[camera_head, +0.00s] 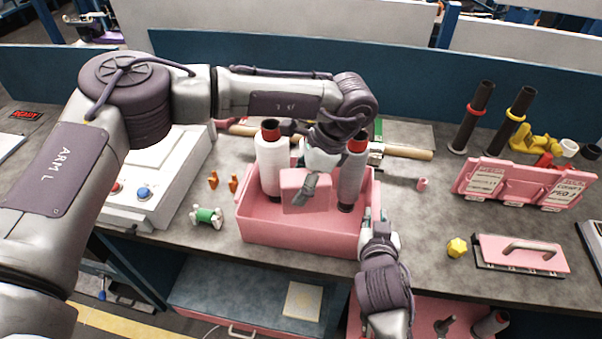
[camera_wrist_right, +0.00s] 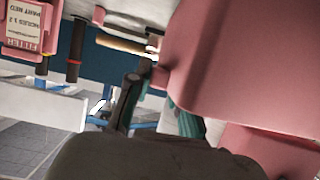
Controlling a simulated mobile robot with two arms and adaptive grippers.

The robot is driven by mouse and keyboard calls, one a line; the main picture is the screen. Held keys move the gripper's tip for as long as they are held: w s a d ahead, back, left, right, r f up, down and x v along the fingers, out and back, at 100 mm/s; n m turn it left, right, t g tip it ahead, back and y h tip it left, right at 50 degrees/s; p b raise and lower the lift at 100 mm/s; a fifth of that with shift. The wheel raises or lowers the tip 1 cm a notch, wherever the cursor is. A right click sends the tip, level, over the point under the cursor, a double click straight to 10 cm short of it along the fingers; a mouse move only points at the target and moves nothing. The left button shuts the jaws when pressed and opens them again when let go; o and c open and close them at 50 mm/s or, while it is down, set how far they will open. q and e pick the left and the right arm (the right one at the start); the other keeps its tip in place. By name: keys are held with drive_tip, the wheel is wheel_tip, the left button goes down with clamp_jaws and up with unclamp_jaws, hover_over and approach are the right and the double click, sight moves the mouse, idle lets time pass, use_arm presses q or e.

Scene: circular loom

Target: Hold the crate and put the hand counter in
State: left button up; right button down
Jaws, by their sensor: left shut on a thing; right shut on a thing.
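The pink crate (camera_head: 300,238) stands at the front edge of the bench in the head view. Its wall also fills the right of the right wrist view (camera_wrist_right: 245,60). My right gripper (camera_head: 376,222) is shut on the crate's right side; its fingers (camera_wrist_right: 158,105) are partly hidden against the pink wall. My left gripper (camera_head: 318,160) is over the crate, shut on a pink block-shaped thing with a grey lever, apparently the hand counter (camera_head: 303,190). The hand counter is between two bobbins, over or within the crate's opening; its exact height I cannot tell.
A yellow knob (camera_head: 457,247) and pink handled plate (camera_head: 520,255) lie to the right.

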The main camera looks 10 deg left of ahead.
sight(324, 176)
use_arm(q)
drive_tip(key=shift+f, duration=3.25)
drive_tip(key=shift+f, duration=1.5)
drive_tip(key=o, duration=1.5)
drive_tip(key=shift+c, duration=0.2)
drive_tip(key=shift+d+r, duration=0.1)
drive_tip(key=v, duration=1.1)
drive_tip(key=shift+w+d+r, duration=0.1)
drive_tip(key=shift+r, duration=0.25)
